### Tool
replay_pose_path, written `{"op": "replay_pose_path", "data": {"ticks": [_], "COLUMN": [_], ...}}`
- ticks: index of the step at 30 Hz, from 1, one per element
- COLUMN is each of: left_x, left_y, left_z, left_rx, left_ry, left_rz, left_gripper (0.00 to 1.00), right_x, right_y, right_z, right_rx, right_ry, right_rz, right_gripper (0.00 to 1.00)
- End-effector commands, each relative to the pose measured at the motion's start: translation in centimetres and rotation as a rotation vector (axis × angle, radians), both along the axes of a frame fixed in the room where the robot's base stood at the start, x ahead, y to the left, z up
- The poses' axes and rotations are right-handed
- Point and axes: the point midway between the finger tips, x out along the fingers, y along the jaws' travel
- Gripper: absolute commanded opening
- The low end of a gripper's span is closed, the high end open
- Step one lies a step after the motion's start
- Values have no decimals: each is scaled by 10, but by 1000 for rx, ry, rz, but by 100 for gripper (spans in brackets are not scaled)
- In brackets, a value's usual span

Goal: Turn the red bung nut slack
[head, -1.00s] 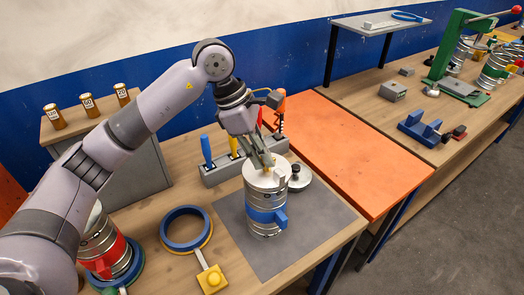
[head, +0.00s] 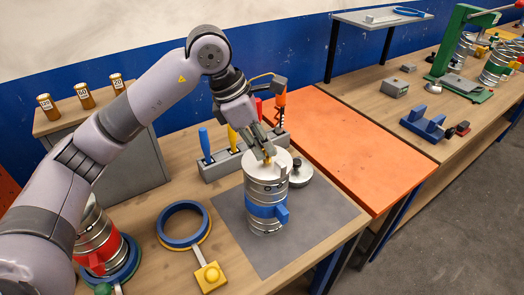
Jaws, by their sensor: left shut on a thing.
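A silver ribbed duct can (head: 266,186) with a blue band (head: 264,210) stands upright on a grey mat (head: 310,228). My left gripper (head: 268,156) points down at the can's top. It is shut on a small yellow-brown piece (head: 268,161) there, mostly hidden by the fingers. A second ribbed can (head: 92,226) at the lower left has a red band (head: 104,258) with a red block on it, partly behind my left arm. I cannot tell a separate red bung nut from these parts. My right gripper is not in view.
A silver lid-like disc (head: 299,172) with a dark knob sits right behind the blue-banded can. A tool rack (head: 226,165) with coloured handles is behind the gripper. A blue ring (head: 184,224) with a yellow handle lies left. An orange panel (head: 350,160) is clear.

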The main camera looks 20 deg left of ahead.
Motion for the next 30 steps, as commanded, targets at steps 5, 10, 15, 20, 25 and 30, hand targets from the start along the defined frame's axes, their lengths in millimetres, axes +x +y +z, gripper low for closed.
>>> {"op": "replay_pose_path", "data": {"ticks": [5, 10, 15, 20, 25, 30], "left_x": [-1, -1, -1, -1, -1, -2], "left_y": [0, 0, 0, 0, 0, 0], "left_z": [-1, 1, 1, 1, 0, 3], "left_rx": [0, -1, -1, -1, 0, -1], "left_ry": [-3, -1, -1, 0, 0, 0], "left_rz": [115, 140, 138, 137, 136, 136], "left_gripper": [0, 0, 0, 16, 16, 16], "right_x": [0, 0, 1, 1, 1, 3], "right_y": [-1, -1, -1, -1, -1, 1], "right_z": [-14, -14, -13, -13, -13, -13], "right_rx": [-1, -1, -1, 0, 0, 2], "right_ry": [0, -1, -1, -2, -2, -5], "right_rz": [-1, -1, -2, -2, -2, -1], "right_gripper": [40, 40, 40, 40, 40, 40]}}
